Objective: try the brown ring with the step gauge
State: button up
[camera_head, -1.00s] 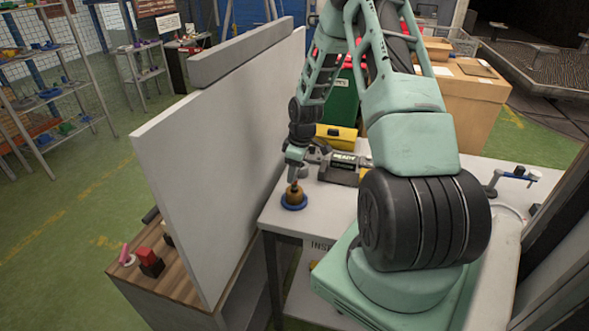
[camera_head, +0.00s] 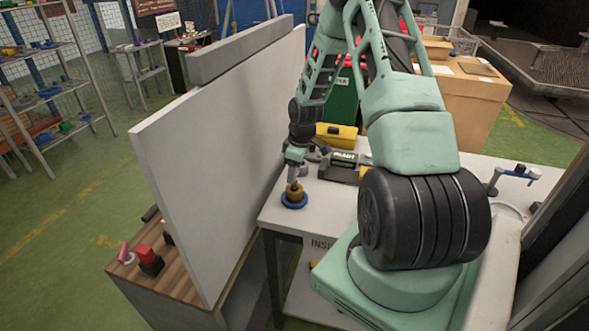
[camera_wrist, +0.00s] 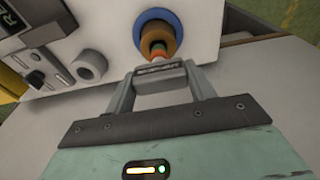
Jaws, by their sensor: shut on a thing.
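The brown ring (camera_wrist: 160,33) sits on a round blue piece (camera_wrist: 140,36) on the white table. In the head view, the brown ring (camera_head: 293,188) and blue piece (camera_head: 294,204) are at the table's near left corner. My gripper (camera_wrist: 159,78) is shut on the step gauge (camera_wrist: 160,74), by a grey handle with dark lettering. The gauge's narrow end, with reddish and green bands, points at the ring's opening and overlaps it in view. How deep it goes in is hidden. In the head view, my gripper (camera_head: 293,170) is right above the ring.
A grey ring-shaped part (camera_wrist: 90,66) stands beside the ring in the wrist view. A device with a lit display (camera_head: 343,165) and a yellow case (camera_head: 336,135) are behind on the table. A tall pale panel (camera_head: 220,150) rises close on the left. A blue-topped stand (camera_head: 515,173) is at right.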

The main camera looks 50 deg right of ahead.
jog(key=shift+f+b, duration=1.35)
jog(key=shift+f, duration=1.1)
dwell(3.9)
jog(key=o, duration=1.1)
jog(key=shift+o, duration=0.2)
notch_tip(320, 180, up, 17)
jog(key=s+d+b, duration=0.1)
jog(key=s+b, duration=0.1)
jog(key=b, duration=0.1)
jog(key=shift+s+r, duration=0.15)
jog(key=shift+s, duration=0.05)
